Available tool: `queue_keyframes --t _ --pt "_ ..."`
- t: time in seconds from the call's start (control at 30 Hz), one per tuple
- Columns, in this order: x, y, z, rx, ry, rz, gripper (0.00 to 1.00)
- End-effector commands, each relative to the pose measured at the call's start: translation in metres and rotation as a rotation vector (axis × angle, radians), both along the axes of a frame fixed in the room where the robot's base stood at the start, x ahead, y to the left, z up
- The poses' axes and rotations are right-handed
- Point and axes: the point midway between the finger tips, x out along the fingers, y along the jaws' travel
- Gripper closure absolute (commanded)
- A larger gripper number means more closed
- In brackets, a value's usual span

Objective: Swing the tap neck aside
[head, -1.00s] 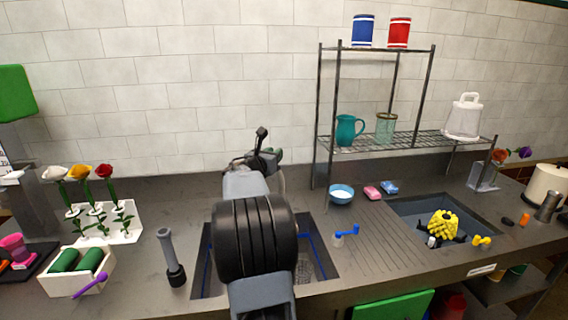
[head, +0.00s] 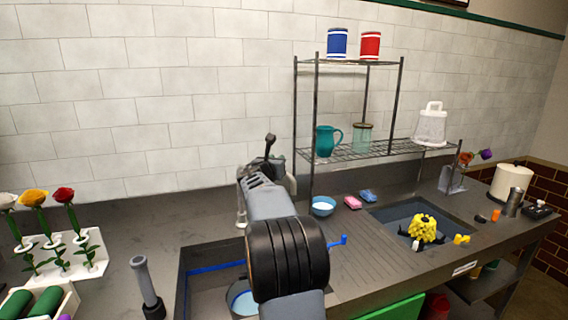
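The tap (head: 241,212) stands at the back of the left sink in the head view. A pale metal part of it shows left of my arm, and more pale metal shows to the right. A dark lever with a knob rises above this spot; I cannot tell whether it belongs to the tap. My gripper (head: 264,174) is at the tap, at the far end of my arm. My arm hides most of the gripper and the tap neck, so contact and finger opening cannot be made out. The left sink (head: 195,272) lies below, partly covered by my arm.
A round vessel (head: 242,298) sits in the left sink. Flowers in a white rack (head: 75,255) stand at the left.

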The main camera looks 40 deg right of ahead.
Motion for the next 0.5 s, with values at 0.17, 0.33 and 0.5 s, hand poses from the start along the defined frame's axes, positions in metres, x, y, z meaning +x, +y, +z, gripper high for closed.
queue_keyframes --t 0.17,0.33,0.5 --pt "0.0001 -0.0014 0.0023 -0.005 -0.001 -0.001 1.00" --pt "-0.0008 -0.0025 0.0033 -0.006 -0.002 -0.003 1.00" --pt "-0.0008 -0.0025 0.0035 -0.005 -0.003 -0.003 0.64"
